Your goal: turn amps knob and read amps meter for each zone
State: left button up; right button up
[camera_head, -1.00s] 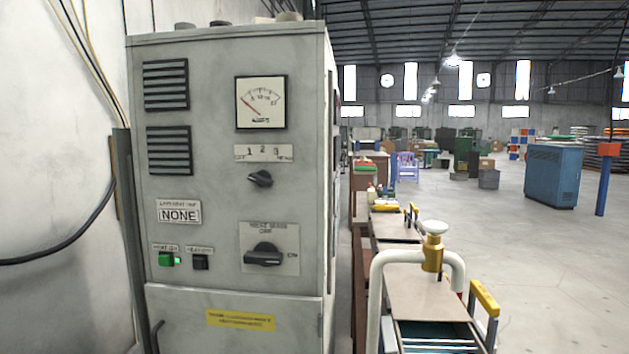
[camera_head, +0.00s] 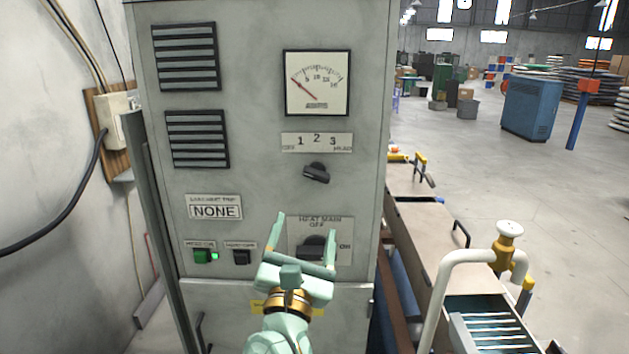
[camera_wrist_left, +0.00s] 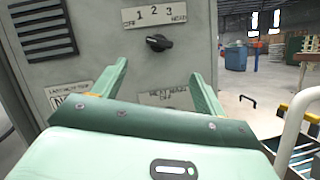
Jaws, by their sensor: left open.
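The amps knob (camera_head: 316,173) is a small black rotary knob on the grey cabinet, under a label plate (camera_head: 317,142) marked 1, 2, 3. It also shows in the left wrist view (camera_wrist_left: 158,43), above and between my fingers. The amps meter (camera_head: 317,83) is a white square dial above it, its needle at the low left end of the scale. My left gripper (camera_head: 307,226) is open and empty, its fingers pointing up in front of the heat main switch (camera_head: 313,243), below the amps knob and apart from it. My right gripper is not in view.
The grey cabinet (camera_head: 255,130) fills the middle. A green lit button (camera_head: 203,256) and a black button (camera_head: 241,257) sit lower left. A white bent pipe (camera_head: 437,300) with a brass valve (camera_head: 506,250) stands at right. Open floor (camera_head: 530,190) lies farther right.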

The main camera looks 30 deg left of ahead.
aim_at(316, 180)
pick_arm(q)
jog(key=p+x, duration=0.1)
jog(key=x, duration=1)
jog(key=shift+w+a+r+p, duration=0.1)
jog(key=shift+a+p, duration=0.05)
jog(key=shift+p, duration=0.15)
jog(key=shift+w+a+r, duration=0.15)
jog(key=shift+w+a, duration=0.1)
jog(key=shift+w, duration=0.15)
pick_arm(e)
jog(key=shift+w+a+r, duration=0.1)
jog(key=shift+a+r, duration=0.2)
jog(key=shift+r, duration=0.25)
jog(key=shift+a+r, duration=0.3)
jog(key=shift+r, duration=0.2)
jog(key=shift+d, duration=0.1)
pick_arm(q)
jog(key=c, duration=1)
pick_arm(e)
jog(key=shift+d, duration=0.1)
